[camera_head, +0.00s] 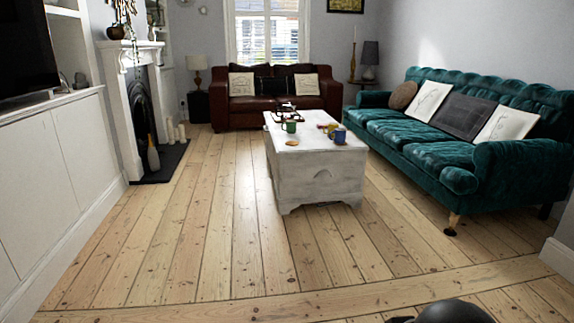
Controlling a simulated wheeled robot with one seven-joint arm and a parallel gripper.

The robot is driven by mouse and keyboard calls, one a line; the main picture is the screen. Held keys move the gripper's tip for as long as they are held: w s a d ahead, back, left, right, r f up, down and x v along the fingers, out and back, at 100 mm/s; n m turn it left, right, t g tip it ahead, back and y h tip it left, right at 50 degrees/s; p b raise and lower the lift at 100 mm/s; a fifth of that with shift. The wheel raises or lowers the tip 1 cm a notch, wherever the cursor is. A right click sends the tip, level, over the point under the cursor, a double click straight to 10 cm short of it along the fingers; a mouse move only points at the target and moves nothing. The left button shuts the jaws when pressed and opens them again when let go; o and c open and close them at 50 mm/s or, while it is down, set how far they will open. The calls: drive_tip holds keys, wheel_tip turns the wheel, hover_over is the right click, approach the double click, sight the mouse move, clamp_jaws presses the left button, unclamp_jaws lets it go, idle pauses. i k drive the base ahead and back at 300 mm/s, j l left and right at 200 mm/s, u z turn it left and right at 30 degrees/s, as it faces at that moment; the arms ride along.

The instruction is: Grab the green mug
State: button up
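The green mug (290,126) stands upright near the left front part of the top of a white chest-like coffee table (318,184), in the middle distance. It is small in the view, and I cannot make out its handle clearly. A dark rounded shape (452,312) at the bottom right edge appears to be part of my own body. My gripper is not in view.
A blue mug (339,135) and a yellowish cup stand to the right on the table. A teal sofa (436,152) stands close along the table's right. A brown sofa (244,112) is behind. A fireplace (150,120) and white cabinets (60,180) line the left. The floorboards (220,235) ahead are clear.

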sight(291, 124)
drive_tip(key=i, duration=2.5)
drive_tip(key=i+j+z, duration=0.1)
drive_tip(key=i, duration=1.15)
drive_tip(key=i+j, duration=0.1)
drive_tip(key=i, duration=1.15)
